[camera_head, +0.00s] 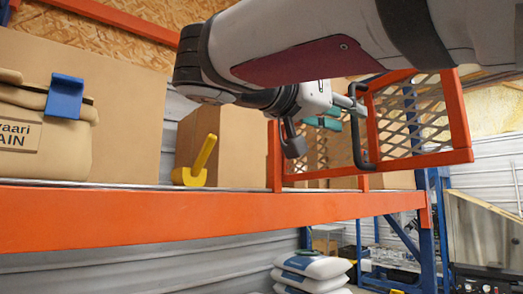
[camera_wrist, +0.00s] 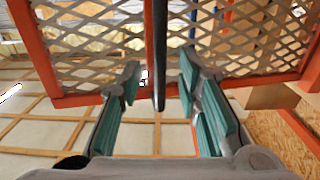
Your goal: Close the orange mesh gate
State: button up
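The orange mesh gate (camera_head: 458,110) stands at the shelf's right part in the head view. It appears swung out at an angle from the shelf's front beam, its right end nearer the camera. A black upright bar handle (camera_head: 356,130) sits at its middle post. My gripper (camera_head: 325,122) is beside the handle, left of it in the head view. In the wrist view my gripper (camera_wrist: 156,80) is open, with teal pads spread on both sides of the handle (camera_wrist: 158,50); the fingers look clear of the bar. The gate's mesh (camera_wrist: 90,30) fills the upper part. My arm hides the gate's upper left.
The orange shelf beam (camera_head: 150,218) runs beneath my arm. On the shelf are a tan bag (camera_head: 40,140) with a blue clip, a yellow hook-like tool (camera_head: 196,165) and cardboard boxes (camera_head: 235,140). White sacks (camera_head: 310,270) are stacked below.

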aim_at(352, 118)
jog(key=shift+p+x, duration=0.45)
jog(key=shift+x, duration=1.45)
jog(key=shift+c, duration=0.5)
grip_shut()
